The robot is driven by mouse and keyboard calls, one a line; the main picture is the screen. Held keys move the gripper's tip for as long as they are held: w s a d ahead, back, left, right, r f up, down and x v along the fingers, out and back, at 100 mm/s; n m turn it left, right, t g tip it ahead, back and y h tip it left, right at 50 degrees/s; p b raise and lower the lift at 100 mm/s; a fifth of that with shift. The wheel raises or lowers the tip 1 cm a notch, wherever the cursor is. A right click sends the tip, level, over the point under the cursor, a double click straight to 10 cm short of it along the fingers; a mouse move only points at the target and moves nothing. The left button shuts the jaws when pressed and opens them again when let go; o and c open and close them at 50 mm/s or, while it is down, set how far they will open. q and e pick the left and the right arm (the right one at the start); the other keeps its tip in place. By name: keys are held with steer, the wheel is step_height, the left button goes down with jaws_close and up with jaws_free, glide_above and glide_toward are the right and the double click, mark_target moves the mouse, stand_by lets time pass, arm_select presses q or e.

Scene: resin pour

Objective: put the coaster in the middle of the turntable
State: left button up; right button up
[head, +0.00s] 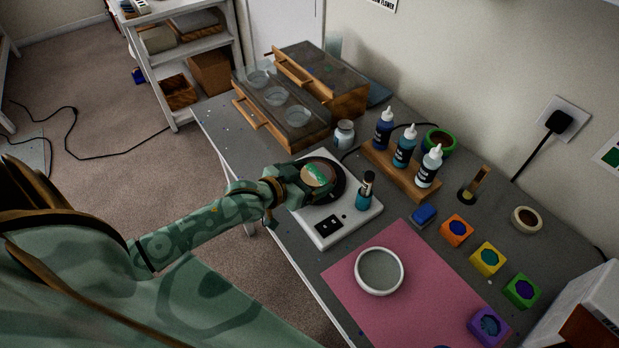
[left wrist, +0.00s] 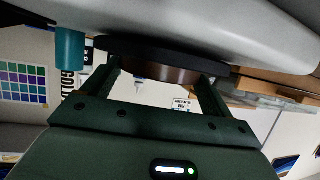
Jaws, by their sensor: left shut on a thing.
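The turntable is a white box-shaped base (head: 341,228) with a black round platter (head: 339,192). It also shows upside down in the left wrist view, as a pale base (left wrist: 230,25) with a dark platter edge (left wrist: 150,49). The coaster (head: 318,167) is a brown disc with a bright green patch. My left gripper (head: 309,179) is shut on it, over the platter. In the left wrist view the coaster (left wrist: 160,74) lies between the fingers, right against the platter; I cannot tell whether it rests fully. My right gripper is not in view.
A teal bottle (head: 364,192) stands on the base's right side, close to the platter. A pink mat (head: 415,312) with a white round dish (head: 380,288) lies in front. Bottles in a wooden rack (head: 399,174) and wooden drawers (head: 290,122) stand behind.

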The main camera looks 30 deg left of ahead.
arm_select(q)
steer(key=shift+r, duration=0.1)
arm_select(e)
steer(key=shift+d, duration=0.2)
arm_select(q)
steer(key=o, duration=0.8)
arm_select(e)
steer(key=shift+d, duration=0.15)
arm_select(q)
steer(key=shift+o, duration=0.2)
steer(key=shift+s+r, duration=0.15)
steer(key=shift+s, duration=0.2)
steer(key=p+v, duration=0.2)
steer(key=v, duration=0.9)
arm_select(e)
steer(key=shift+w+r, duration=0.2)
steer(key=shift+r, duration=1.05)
arm_select(q)
steer(key=shift+s+a, duration=0.1)
steer(key=shift+s, duration=0.05)
